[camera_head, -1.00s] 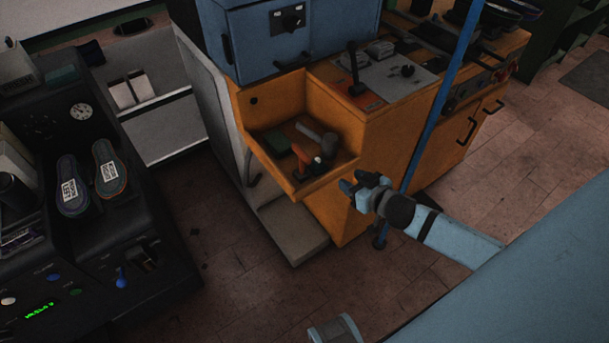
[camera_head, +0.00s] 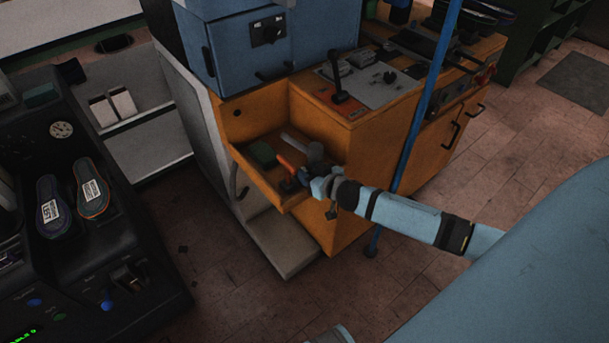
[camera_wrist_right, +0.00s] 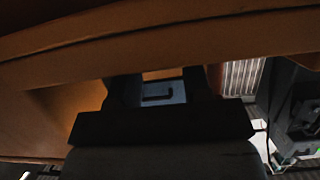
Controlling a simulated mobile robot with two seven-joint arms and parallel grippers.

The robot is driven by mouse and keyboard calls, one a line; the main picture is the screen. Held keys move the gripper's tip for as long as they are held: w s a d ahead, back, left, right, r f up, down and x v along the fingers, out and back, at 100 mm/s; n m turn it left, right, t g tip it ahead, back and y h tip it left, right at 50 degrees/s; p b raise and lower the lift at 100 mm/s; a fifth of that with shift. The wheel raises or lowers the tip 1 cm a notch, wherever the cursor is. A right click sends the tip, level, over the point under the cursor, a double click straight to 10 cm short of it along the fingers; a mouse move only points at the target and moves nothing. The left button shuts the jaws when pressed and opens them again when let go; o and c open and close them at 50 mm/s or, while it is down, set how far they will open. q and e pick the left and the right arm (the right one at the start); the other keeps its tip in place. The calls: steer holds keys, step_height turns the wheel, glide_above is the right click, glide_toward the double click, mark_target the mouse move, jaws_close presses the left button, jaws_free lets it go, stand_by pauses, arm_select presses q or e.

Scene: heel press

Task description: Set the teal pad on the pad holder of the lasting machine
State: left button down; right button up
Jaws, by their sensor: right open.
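A small dark green pad (camera_head: 262,153), likely the teal one, lies at the left end of the orange tray (camera_head: 285,201) on the orange and blue machine. My right gripper (camera_head: 306,178) is open at the tray's front right, near the red-handled tool and apart from the pad. In the right wrist view its dark fingers (camera_wrist_right: 163,88) show below an orange edge, with nothing held between them. The pad does not show there. My left gripper is not in view. I cannot tell for certain which part is the pad holder.
A red-handled tool (camera_head: 291,166) and a grey-headed hammer (camera_head: 315,153) lie in the tray beside the pad. A blue pole (camera_head: 424,110) stands right of the tray. A black machine (camera_head: 120,255) with two soles (camera_head: 92,190) stands at left.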

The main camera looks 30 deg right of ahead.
steer(key=shift+x, duration=1.15)
steer(key=shift+s, duration=0.1)
steer(key=c, duration=0.8)
steer(key=shift+o, duration=0.2)
steer(key=shift+r, duration=0.1)
